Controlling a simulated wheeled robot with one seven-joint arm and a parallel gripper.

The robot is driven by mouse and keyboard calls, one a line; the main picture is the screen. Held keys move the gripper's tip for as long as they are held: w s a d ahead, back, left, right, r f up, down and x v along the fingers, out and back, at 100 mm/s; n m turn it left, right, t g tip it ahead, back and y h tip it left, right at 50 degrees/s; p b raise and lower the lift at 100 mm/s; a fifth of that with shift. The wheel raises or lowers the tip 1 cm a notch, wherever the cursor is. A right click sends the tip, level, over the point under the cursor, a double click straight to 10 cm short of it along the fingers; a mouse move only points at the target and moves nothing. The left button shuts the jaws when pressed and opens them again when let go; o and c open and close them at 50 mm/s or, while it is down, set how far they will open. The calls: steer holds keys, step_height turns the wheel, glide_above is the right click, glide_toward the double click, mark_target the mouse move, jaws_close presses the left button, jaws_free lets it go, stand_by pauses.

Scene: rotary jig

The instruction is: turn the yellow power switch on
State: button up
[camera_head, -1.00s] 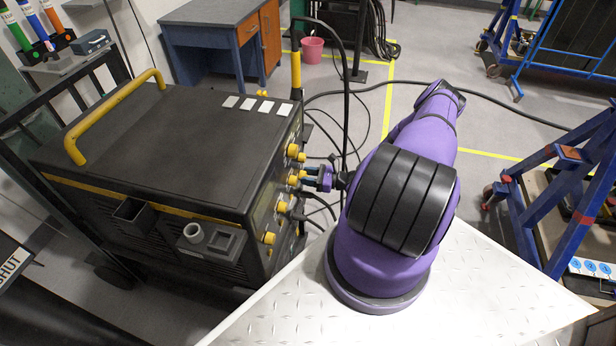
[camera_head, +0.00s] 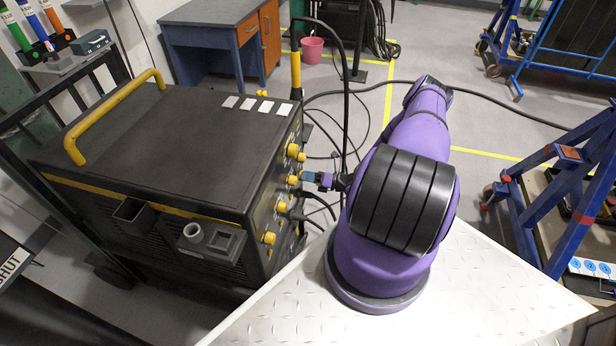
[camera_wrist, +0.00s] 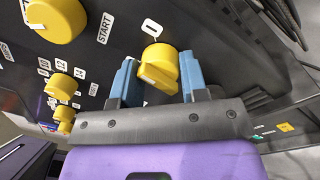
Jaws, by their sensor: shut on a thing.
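The yellow power switch (camera_wrist: 159,66) is a round knob with a raised grip bar on the dark front panel of the machine. In the wrist view it sits between the two blue fingers of my gripper (camera_wrist: 161,78), which is shut on it. A white label with a single mark stands just above the knob. A pale line shows on the grip bar, towards the lower left. In the head view my gripper (camera_head: 308,177) reaches the panel from the right, at one of the yellow knobs (camera_head: 293,180); the fingers partly hide it.
A large yellow knob (camera_wrist: 57,18) beside a START label (camera_wrist: 105,28) and smaller yellow knobs (camera_wrist: 61,86) share the panel. The black machine (camera_head: 170,145) has a yellow handle (camera_head: 115,115) on top. Black cables hang near my gripper. A blue frame (camera_head: 560,190) stands at right.

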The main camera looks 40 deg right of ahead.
steer(key=m, duration=0.7)
steer(key=shift+h, duration=0.3)
steer(key=shift+m, duration=0.3)
steer(key=o, duration=0.9)
steer(key=v, duration=1)
steer(key=shift+s+d+f, duration=0.25)
steer(key=shift+s+f, duration=0.05)
steer(key=shift+s, duration=0.05)
